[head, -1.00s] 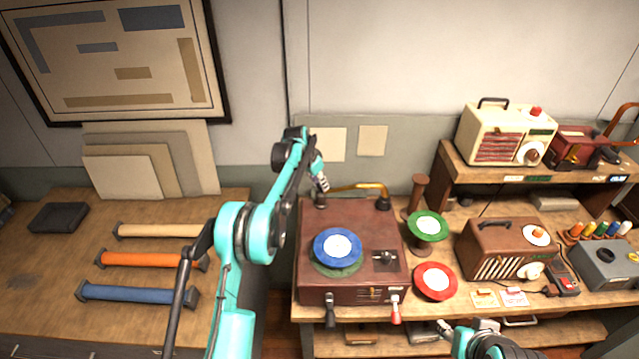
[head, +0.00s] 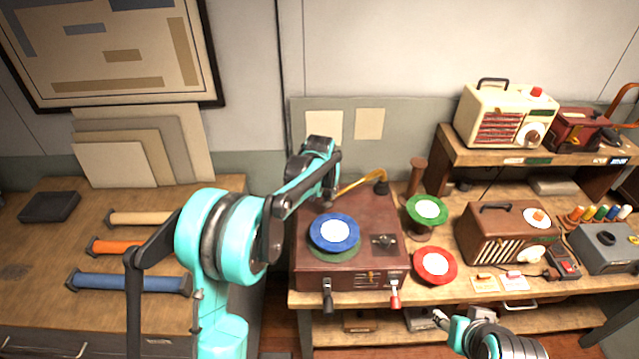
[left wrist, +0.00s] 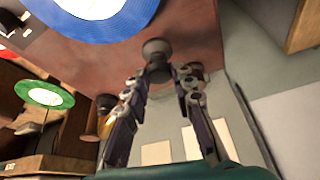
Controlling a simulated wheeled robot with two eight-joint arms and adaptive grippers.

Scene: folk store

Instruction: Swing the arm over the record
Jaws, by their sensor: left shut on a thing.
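The brown record player (head: 375,215) stands on the bench. A blue record with a white centre (head: 333,246) lies on its green platter (head: 335,255); the blue record also shows in the left wrist view (left wrist: 120,20). The brass tone arm (head: 362,181) runs from its dark pivot at the back right toward my left gripper (head: 328,198). In the left wrist view my left gripper (left wrist: 165,82) is shut around the dark end of the tone arm (left wrist: 156,50), behind the record in the head view. My right gripper (head: 440,318) is at the lower right, apart from the player; its jaws are unclear.
A red disc (head: 435,280) and a green disc on a stand (head: 427,225) are right of the player. A brown radio (head: 508,238) and a cream radio (head: 505,118) stand further right. Black and red levers (head: 394,293) are on the player's front. The left table holds coloured rollers (head: 130,281).

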